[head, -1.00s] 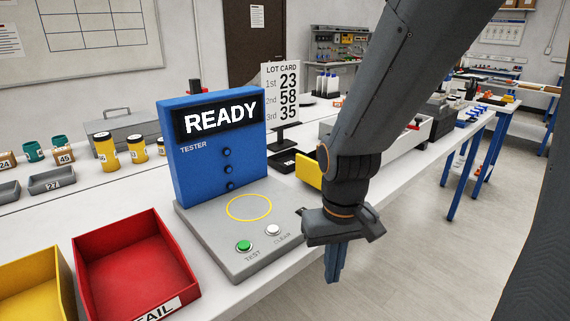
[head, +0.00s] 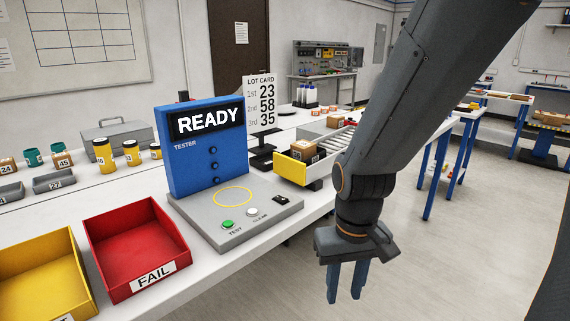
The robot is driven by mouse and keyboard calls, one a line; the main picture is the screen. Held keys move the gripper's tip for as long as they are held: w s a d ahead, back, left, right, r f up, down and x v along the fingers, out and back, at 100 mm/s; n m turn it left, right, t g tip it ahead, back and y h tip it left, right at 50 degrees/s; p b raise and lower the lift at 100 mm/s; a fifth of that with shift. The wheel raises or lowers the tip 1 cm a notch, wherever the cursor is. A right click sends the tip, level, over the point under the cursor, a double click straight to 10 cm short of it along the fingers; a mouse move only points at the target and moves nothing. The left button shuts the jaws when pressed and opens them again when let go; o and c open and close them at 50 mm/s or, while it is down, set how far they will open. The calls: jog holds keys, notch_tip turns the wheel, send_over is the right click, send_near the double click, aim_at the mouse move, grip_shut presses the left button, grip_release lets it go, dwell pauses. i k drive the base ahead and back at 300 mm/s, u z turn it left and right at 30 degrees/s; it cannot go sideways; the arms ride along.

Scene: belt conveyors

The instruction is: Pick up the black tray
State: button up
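A small, low black shape (head: 262,161), which may be the black tray, lies on the white bench at the foot of the lot card stand, behind the tester and partly hidden. A smaller dark item with a light mark (head: 281,199) sits at the right edge of the tester's grey plate; I cannot tell what it is. My gripper (head: 346,285) hangs fingers down in front of the bench, over the floor side, right of the tester. Its two blue fingers are apart with nothing between them. It is clear of both dark items.
The blue tester (head: 205,160) reads READY. The red FAIL bin (head: 150,240) and a yellow bin (head: 35,270) stand at the front left. A yellow-ended conveyor (head: 292,171) carries brown boxes (head: 303,150). Grey trays (head: 54,181) and yellow jars (head: 103,155) stand at the left.

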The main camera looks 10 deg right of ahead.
aim_at(264, 162)
jog(key=z, duration=1.75)
jog(key=i, duration=1.35)
jog(key=u, duration=2.2)
